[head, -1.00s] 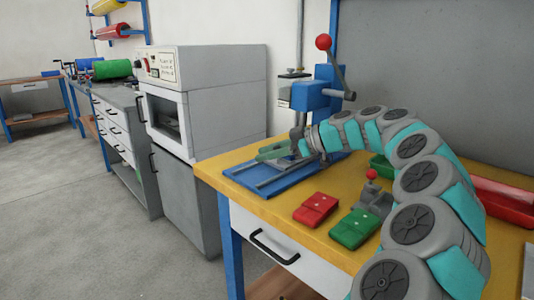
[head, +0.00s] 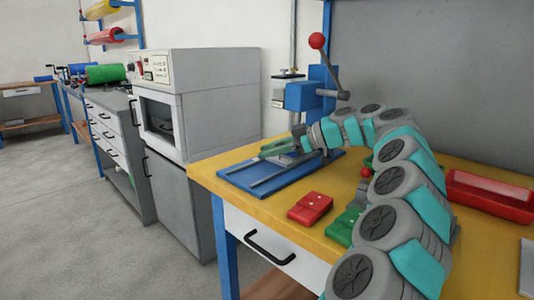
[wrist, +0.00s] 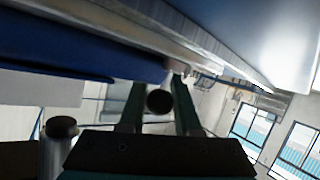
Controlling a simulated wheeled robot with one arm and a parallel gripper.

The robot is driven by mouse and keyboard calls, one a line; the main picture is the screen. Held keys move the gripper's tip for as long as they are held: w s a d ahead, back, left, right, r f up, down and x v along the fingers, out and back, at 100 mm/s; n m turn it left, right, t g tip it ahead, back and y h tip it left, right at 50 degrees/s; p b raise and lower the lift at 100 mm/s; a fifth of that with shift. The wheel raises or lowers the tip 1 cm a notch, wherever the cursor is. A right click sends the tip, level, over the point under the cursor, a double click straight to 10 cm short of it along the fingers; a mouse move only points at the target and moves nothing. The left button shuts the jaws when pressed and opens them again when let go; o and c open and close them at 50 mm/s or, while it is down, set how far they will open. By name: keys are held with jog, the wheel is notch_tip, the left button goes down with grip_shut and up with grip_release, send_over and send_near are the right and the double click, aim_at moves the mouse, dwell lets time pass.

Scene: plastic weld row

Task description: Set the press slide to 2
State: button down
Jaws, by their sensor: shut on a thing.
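The blue press (head: 303,97) stands at the back of the yellow bench, with a red ball (head: 317,41) on its raised lever. Its blue base plate (head: 240,175) carries two grey rails running out to the front left. A grey block, seemingly the slide (head: 292,156), sits on the rails near the press column, partly hidden by my gripper. My gripper (head: 274,148), with green fingers, is low over the rails in front of the press. In the wrist view its fingers are shut around a dark round knob (wrist: 159,102). No scale numbers can be read.
A red block (head: 310,208) and a green block (head: 343,227) lie on the yellow bench (head: 265,210) in front of the press. A red bin (head: 490,195) stands at right. A grey oven-like machine (head: 200,100) stands left of the bench. My arm covers the bench's middle.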

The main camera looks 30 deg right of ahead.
aim_at(296, 161)
jog(key=shift+d, duration=0.2)
jog(key=c, duration=0.6)
grip_release()
jog(key=shift+w, duration=0.1)
jog(key=shift+d, duration=0.1)
jog(key=shift+b+v, duration=0.35)
jog(key=shift+v, duration=3.5)
